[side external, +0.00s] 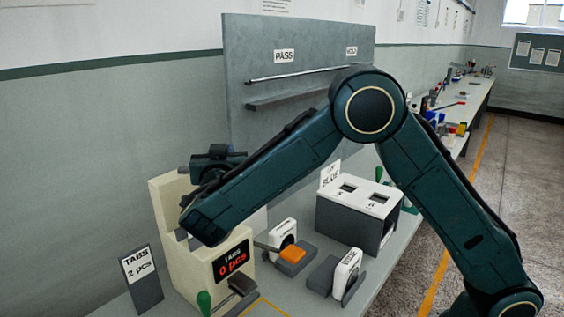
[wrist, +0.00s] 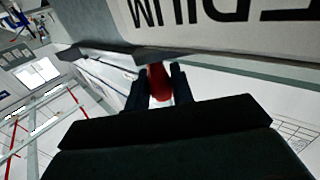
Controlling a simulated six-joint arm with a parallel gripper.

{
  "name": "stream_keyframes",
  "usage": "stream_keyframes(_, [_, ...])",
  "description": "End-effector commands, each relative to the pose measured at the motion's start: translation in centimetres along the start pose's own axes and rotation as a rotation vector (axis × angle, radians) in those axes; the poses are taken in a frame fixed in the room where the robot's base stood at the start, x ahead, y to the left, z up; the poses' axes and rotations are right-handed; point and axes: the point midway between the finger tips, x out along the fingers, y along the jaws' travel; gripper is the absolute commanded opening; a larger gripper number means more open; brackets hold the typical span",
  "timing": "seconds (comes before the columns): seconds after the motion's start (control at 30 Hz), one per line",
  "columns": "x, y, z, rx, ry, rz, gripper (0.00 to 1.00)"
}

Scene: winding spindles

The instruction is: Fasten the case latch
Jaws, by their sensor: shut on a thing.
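In the wrist view my gripper (wrist: 159,72) has its two dark fingers closed on the sides of a red rounded piece (wrist: 160,84). Only part of this piece shows, and I cannot tell whether it belongs to the case latch. In the side view my arm reaches across to the cream machine (side external: 168,220), and my wrist is at its top. The fingertips and the red piece are hidden there. I cannot make out a case or latch clearly in either view.
A panel lettered upside down (wrist: 220,20) is close to the fingers.

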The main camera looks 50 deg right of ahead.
Motion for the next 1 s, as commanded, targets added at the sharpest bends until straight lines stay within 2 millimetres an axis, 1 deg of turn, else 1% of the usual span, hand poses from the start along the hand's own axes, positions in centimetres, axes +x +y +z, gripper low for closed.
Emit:
stream_keyframes(0.4, [-0.06, -0.01, -0.06, -0.001, 0.001, 0.008, 0.0])
stream_keyframes(0.43, [-0.06, -0.01, -0.05, -0.001, 0.001, 0.008, 0.27])
stream_keyframes(0.5, [-0.06, 0.0, -0.05, -0.001, 0.001, 0.008, 0.41])
stream_keyframes(0.53, [-0.06, 0.0, -0.04, -0.001, 0.001, 0.008, 0.43])
stream_keyframes(0.87, [-0.16, -0.01, -0.01, -0.001, 0.0, 0.007, 0.43])
stream_keyframes(1.0, [-0.77, -0.07, -0.02, -0.001, 0.0, 0.005, 0.43])
